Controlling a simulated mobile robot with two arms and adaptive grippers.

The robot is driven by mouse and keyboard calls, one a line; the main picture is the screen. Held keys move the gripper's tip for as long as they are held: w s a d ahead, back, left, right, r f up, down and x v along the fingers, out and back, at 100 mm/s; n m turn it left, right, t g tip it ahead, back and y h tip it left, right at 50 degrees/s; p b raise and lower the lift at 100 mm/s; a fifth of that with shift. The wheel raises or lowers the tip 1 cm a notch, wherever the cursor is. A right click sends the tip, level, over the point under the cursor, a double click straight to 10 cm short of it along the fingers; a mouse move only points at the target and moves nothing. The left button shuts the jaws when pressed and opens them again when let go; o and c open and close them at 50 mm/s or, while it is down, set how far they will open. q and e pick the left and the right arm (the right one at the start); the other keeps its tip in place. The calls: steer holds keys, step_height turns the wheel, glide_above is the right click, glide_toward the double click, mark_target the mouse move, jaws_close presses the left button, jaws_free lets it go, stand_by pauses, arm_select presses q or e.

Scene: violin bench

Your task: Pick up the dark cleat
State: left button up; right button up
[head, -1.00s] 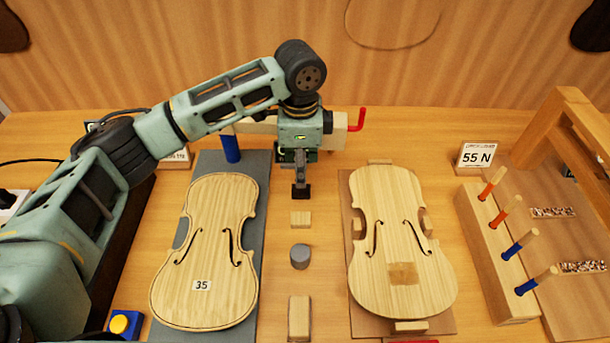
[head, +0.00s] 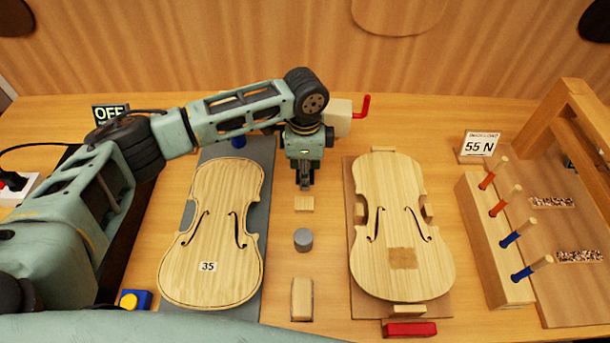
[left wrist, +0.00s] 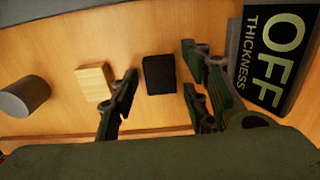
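The dark cleat (left wrist: 159,74), a small black block, lies on the bench in the left wrist view. My left gripper (left wrist: 157,90) is open, with its fingers on either side of the cleat and a gap to each; I cannot tell how far above the bench the tips are. In the head view my left gripper (head: 305,186) points down just behind the pale cleat (head: 304,204) and hides the dark cleat. The pale cleat also shows in the left wrist view (left wrist: 95,82), outside the fingers. My right gripper is not in view.
A grey cylinder (head: 303,239) and a wooden block (head: 301,299) stand in line in front. Violin plates lie left (head: 212,235) and right (head: 400,230). A black OFF sign (left wrist: 269,52) stands close to the fingers. A rack of handled tools (head: 495,240) is at right.

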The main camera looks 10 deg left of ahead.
arm_select(q)
steer(key=c, duration=0.5)
steer(key=shift+r, duration=0.1)
steer(key=shift+c, duration=0.2)
